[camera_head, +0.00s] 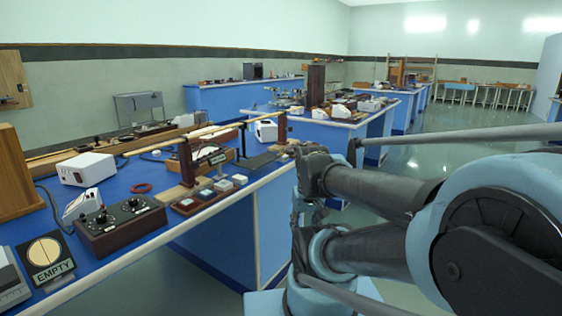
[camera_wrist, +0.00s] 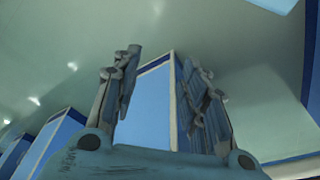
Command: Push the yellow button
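A dark panel marked "EMPTY" with a round pale-yellow face (camera_head: 43,252) stands near the left front of the blue bench (camera_head: 125,178) in the head view. It is the only yellow round thing I can make out; I cannot tell whether it is a button. My gripper (camera_wrist: 160,62) shows in the wrist view with its two fingers apart and nothing between them. Behind the fingers are a blue bench side and the floor. In the head view my arm is at the right, off the bench, and the fingers are not clear. The yellow face is not in the wrist view.
Another laden bench (camera_head: 335,135) stands farther back. Green floor (camera_head: 450,160) is open at the right.

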